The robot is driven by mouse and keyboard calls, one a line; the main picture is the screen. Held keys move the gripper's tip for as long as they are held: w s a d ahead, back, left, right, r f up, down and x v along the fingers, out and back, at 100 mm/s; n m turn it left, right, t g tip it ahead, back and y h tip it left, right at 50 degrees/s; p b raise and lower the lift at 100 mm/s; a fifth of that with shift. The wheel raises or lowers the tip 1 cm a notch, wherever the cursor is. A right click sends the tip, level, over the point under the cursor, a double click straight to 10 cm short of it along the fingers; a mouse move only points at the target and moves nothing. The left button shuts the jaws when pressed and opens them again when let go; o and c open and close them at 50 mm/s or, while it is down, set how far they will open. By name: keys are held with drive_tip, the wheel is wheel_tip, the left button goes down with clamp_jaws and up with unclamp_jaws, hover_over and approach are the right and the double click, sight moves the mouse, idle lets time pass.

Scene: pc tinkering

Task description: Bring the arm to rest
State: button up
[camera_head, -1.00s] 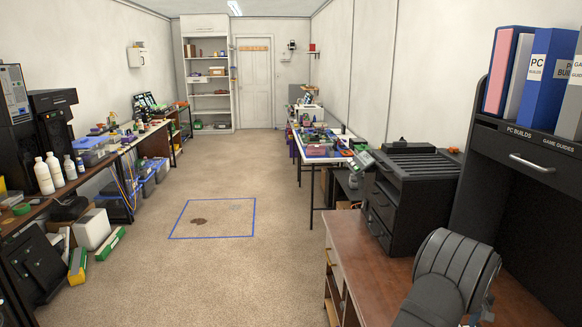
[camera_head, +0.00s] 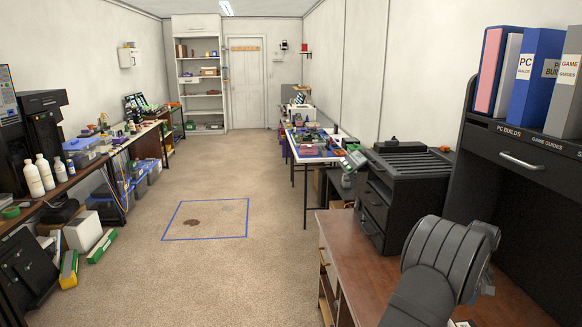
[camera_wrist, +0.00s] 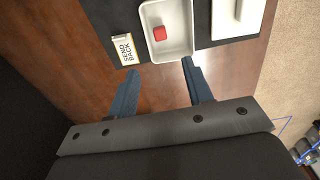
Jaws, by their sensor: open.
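My gripper (camera_wrist: 160,67) shows in the wrist view with its two blue-grey fingers spread apart and nothing between them. It is above a brown wooden desktop (camera_wrist: 85,45). Beyond the fingertips, a white tray (camera_wrist: 185,47) holds a small red block (camera_wrist: 160,34). A label reading "SEND BACK" (camera_wrist: 125,49) stands or lies left of the tray. In the head view, my dark grey arm is at the lower right over the wooden desk (camera_head: 350,240); my fingers cannot be made out there.
A black drawer unit (camera_head: 400,190) stands on the desk beside my arm. A black shelf unit (camera_head: 510,160) with binders (camera_head: 535,75) rises at the right. A dark mat (camera_wrist: 208,40) lies under the tray. The carpeted floor around the blue taped square (camera_head: 205,238) is open.

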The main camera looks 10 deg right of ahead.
wheel_tip(320, 180, up, 7)
wheel_tip(320, 180, down, 18)
drive_tip(key=shift+r, duration=0.15)
wheel_tip(320, 180, up, 6)
drive_tip(key=w+a+f, duration=0.2)
drive_tip(key=w+a, duration=0.2)
drive_tip(key=a, duration=0.5)
drive_tip(key=w+a+f, duration=0.1)
drive_tip(key=w+a, duration=0.2)
drive_tip(key=a, duration=0.5)
drive_tip(key=w+a+f, duration=0.2)
drive_tip(key=w+a, duration=0.2)
drive_tip(key=a, duration=0.5)
drive_tip(key=s+a+f, duration=0.1)
drive_tip(key=s+a, duration=0.1)
drive_tip(key=a, duration=1.2)
drive_tip(key=s+a+f, duration=0.2)
drive_tip(key=s+a, duration=0.1)
drive_tip(key=a, duration=1.2)
drive_tip(key=shift+f, duration=0.2)
drive_tip(key=shift+s, duration=0.15)
